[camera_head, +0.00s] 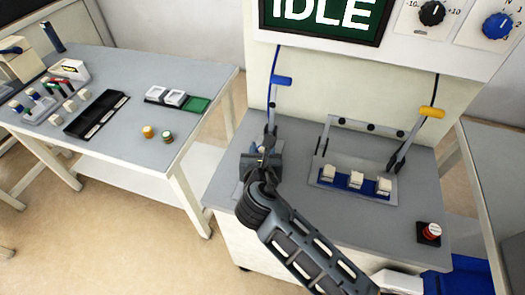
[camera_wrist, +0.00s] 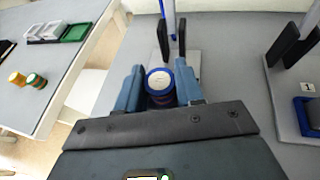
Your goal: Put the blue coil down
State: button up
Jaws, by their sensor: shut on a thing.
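The blue coil (camera_wrist: 160,88), with a pale round top and a blue rim, shows in the wrist view between the two fingers of my gripper (camera_wrist: 160,92). My gripper is shut on it, and the coil looks upright. In the head view my gripper (camera_head: 259,158) is over the left part of the grey bench, below the blue-handled probe (camera_head: 282,81). My arm and gripper hide the coil there. In the wrist view, dark prongs (camera_wrist: 172,42) stand just beyond the coil above a light plate (camera_wrist: 187,60). I cannot tell whether the coil touches the plate.
The bench (camera_head: 228,178) also bears a blue fixture with three white blocks (camera_head: 355,181), a yellow-handled probe (camera_head: 432,112) and a red button (camera_head: 431,232). The left table (camera_head: 210,85) holds yellow (camera_head: 148,131) and green (camera_head: 167,136) coils, a black tray (camera_head: 96,115) and a green tray (camera_head: 194,105).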

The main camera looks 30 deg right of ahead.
jog(key=shift+s+f, duration=0.1)
jog(key=shift+f, duration=0.3)
jog(key=shift+s+f, duration=0.2)
jog(key=shift+f, duration=0.5)
jog(key=o, duration=0.9)
jog(key=shift+o, duration=0.6)
jog(key=shift+r, duration=0.45)
jog(key=v, duration=0.8)
jog(key=r+v, duration=0.1)
jog(key=v, duration=0.3)
jog(key=shift+w, duration=0.2)
